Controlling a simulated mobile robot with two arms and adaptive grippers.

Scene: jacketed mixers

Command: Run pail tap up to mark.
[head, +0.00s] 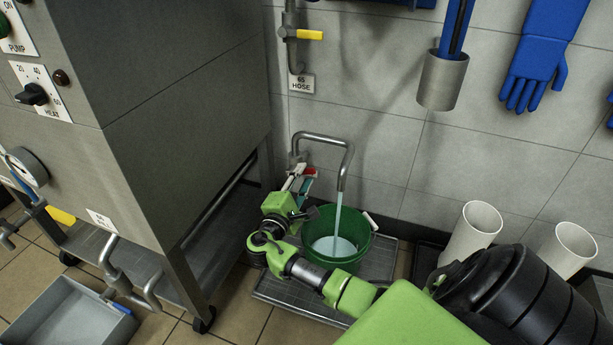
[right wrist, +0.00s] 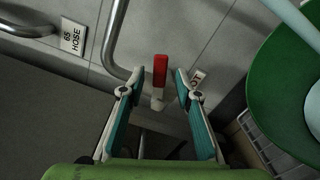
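The green pail (head: 370,252) stands on a grate under a bent metal spout (head: 347,160). A pale blue stream runs from the spout into it, and water (head: 333,247) covers its bottom; I cannot make out a mark inside. The tap's red lever (right wrist: 160,70) has a white base and shows between my right gripper's fingertips (right wrist: 156,88) in the right wrist view. The fingers are apart, one on each side of the lever, with gaps. In the head view my right gripper (head: 301,184) is at the tap, left of the pail. My left gripper is not in view.
A large steel mixer cabinet (head: 190,110) stands close on the left. A hose pipe with a yellow lever (head: 310,35) hangs above the tap. White cylinders (head: 474,228) stand right of the pail. A grey tray (head: 70,318) lies at lower left.

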